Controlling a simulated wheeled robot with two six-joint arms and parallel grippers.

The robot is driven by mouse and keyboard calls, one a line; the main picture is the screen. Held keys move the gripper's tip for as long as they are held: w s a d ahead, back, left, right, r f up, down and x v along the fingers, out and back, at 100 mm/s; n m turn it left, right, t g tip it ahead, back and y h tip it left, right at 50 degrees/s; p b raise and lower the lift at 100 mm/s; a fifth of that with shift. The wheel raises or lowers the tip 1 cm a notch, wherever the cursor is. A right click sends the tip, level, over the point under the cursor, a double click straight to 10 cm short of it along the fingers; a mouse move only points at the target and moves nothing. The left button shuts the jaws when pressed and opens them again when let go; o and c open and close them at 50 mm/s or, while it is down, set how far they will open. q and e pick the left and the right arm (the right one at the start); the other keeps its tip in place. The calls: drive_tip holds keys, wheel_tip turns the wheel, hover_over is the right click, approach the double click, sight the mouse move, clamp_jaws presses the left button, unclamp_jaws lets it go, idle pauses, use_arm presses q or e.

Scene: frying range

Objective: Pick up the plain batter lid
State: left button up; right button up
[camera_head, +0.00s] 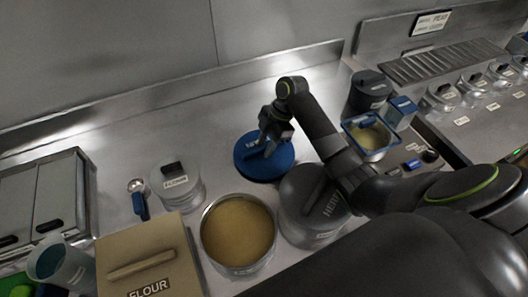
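A round blue lid (247,166) with white lettering too small to read lies on the counter near the middle; I take it for the plain batter lid, though its label does not confirm this. My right gripper (270,140) is directly over it, fingers pointing down at its handle area. The fingers hide part of the lid, and I cannot tell whether they are open or shut on the handle. An open round pot of yellowish batter (238,232) stands in front of the lid. My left gripper is not in view.
A dark pot lid marked HERB (305,207) is under my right arm. A FLOUR box (150,255), clear flour tub (177,188) and blue-handled scoop (139,203) are left. A blue-rimmed container (368,137) and dark canister (369,92) stand right.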

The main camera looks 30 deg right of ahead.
clamp_jaws()
